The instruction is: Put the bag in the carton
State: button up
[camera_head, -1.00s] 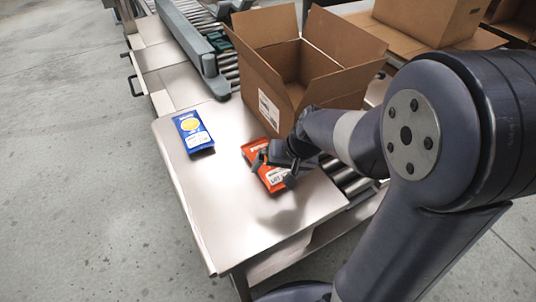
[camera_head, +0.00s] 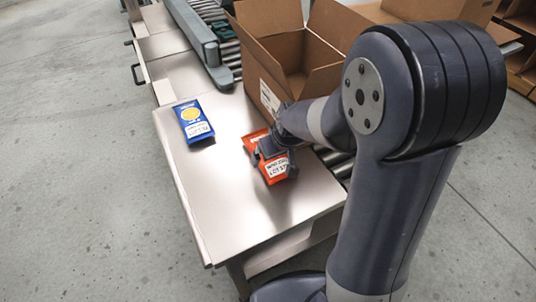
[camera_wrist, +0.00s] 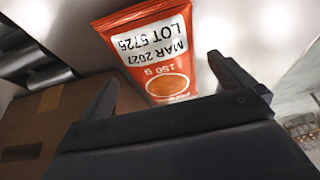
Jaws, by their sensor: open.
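An orange bag (camera_head: 276,173) with a white printed label lies on the steel table, beside the carton. My gripper (camera_head: 270,156) is over it and hides its middle. In the wrist view the orange bag (camera_wrist: 160,50) shows between and beyond my two spread fingers (camera_wrist: 162,75), which are open. I cannot tell whether they touch it. A blue bag (camera_head: 193,121) with a yellow disc lies apart on the table to the left. The open cardboard carton (camera_head: 252,68) stands behind the orange bag with its flaps up; its floor is mostly hidden.
The steel table (camera_head: 230,215) is clear in front and to the left of the orange bag. A grey rail (camera_head: 205,45) and rollers lie behind, left of the carton. Another cardboard box (camera_head: 430,8) stands at the back right.

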jog(key=x, duration=0.3)
jog(key=shift+f+b, duration=0.3)
jog(key=shift+f, duration=0.05)
jog(key=shift+c, duration=0.6)
jog(key=c, duration=0.8)
jog(key=shift+r, duration=0.1)
jog(key=shift+c, duration=0.2)
